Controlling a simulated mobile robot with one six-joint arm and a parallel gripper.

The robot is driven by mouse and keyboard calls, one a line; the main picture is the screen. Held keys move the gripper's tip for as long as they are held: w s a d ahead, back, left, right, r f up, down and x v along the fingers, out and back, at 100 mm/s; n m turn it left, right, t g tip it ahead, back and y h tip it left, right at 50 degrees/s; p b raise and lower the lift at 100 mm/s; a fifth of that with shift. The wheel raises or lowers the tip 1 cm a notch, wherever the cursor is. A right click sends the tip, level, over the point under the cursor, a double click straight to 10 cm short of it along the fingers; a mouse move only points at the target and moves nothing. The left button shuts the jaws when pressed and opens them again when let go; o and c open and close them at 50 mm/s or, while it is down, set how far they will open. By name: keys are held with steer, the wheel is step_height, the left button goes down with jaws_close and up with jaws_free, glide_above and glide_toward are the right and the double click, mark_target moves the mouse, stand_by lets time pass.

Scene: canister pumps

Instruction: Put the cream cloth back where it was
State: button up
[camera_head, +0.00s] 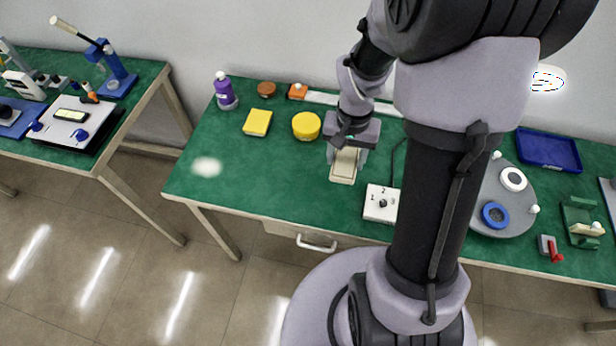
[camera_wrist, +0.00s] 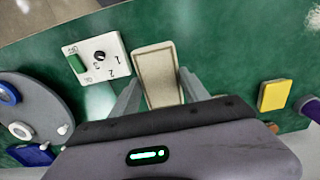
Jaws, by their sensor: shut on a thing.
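The cream cloth (camera_head: 343,167) is a flat, folded-looking beige rectangle with a darker border, over the middle of the green table. In the wrist view the cloth (camera_wrist: 157,72) sits between the two fingers and reaches out past their tips. My gripper (camera_head: 347,158) points down and is shut on the cloth's near part; its fingers also show in the wrist view (camera_wrist: 158,92). The palm hides the cloth's held end. I cannot tell whether the cloth touches the table.
A white switch box (camera_head: 381,204) stands close to the cloth's right. A yellow tub (camera_head: 306,126), a yellow sponge (camera_head: 257,122) and a purple bottle (camera_head: 224,91) are at the back left. A grey round plate (camera_head: 503,215) is to the right. The front left of the table is clear.

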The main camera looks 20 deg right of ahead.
mark_target(342, 187)
steer(key=f+b, duration=0.2)
steer(key=f, duration=0.3)
steer(key=f+b, duration=0.2)
steer(key=f, duration=0.2)
steer(key=shift+s+d+f, duration=0.2)
steer(key=shift+f, duration=0.15)
steer(key=shift+f+b, duration=0.25)
steer(key=shift+b, duration=0.05)
steer(key=o, duration=1.3)
steer(key=shift+r, duration=0.1)
steer(key=shift+r, duration=0.1)
